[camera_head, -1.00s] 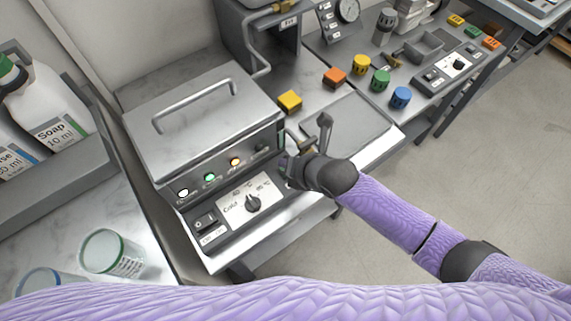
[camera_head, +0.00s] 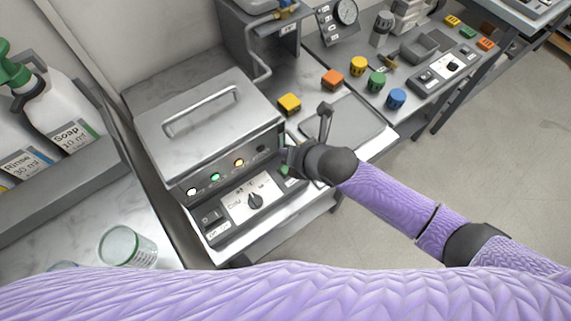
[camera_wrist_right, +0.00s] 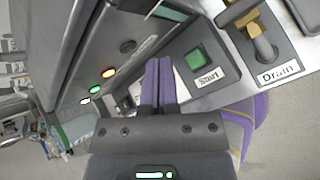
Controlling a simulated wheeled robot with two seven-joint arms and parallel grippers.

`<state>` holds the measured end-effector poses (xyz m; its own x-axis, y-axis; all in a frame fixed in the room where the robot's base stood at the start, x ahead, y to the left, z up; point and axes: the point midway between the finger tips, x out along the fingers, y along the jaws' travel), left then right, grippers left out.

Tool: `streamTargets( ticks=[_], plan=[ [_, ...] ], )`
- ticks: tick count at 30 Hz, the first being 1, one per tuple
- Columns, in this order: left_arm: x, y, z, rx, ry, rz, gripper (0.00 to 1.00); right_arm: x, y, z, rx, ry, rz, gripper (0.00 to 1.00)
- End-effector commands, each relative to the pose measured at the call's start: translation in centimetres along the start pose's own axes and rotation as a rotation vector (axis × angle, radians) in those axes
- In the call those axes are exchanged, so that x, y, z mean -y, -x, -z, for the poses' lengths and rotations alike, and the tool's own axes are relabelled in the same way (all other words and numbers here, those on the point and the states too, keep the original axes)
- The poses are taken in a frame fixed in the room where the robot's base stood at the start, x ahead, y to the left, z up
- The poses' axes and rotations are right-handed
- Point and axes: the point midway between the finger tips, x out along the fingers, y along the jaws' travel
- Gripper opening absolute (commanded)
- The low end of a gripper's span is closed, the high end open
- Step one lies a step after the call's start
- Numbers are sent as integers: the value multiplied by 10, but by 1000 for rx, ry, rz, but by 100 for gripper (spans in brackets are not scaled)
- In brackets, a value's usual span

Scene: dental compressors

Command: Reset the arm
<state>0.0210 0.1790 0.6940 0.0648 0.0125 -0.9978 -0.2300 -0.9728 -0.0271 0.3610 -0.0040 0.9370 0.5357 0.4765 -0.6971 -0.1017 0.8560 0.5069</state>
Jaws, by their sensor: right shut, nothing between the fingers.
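My right arm reaches in from the right in the head view. Its gripper (camera_head: 287,157) is at the right front corner of a grey bath unit with a handled lid (camera_head: 210,108). In the right wrist view the two purple fingers (camera_wrist_right: 158,82) are together, with nothing between them. They are beside the green Start button (camera_wrist_right: 195,59), to its left in that view. A Drain lever (camera_wrist_right: 262,46) is farther right. My left gripper is not in view.
The unit's front panel has a dial (camera_head: 255,201), a rocker switch (camera_head: 211,217) and lit lamps. A grey tray (camera_head: 345,122), a yellow block (camera_head: 289,104) and coloured caps are behind the arm. Soap and rinse bottles and a glass beaker (camera_head: 128,246) are at left.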

Motion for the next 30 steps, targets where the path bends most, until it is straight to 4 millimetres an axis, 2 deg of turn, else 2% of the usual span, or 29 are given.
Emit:
streamTargets(
  ticks=[14,16,17,20,21,24,30],
  plan=[
    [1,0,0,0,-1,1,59,0,0,0,0,0,0,0],
    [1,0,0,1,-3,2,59,-4,2,5,-8,-68,-3,0],
    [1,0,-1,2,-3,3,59,-8,5,10,-14,-146,-3,0],
    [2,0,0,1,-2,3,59,-19,26,31,-35,-606,29,0],
    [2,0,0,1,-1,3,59,-19,37,37,-31,-820,58,0],
    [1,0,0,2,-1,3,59,-8,64,47,13,-1279,141,0],
    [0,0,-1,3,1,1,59,28,115,66,190,-1960,300,0]
  ],
)
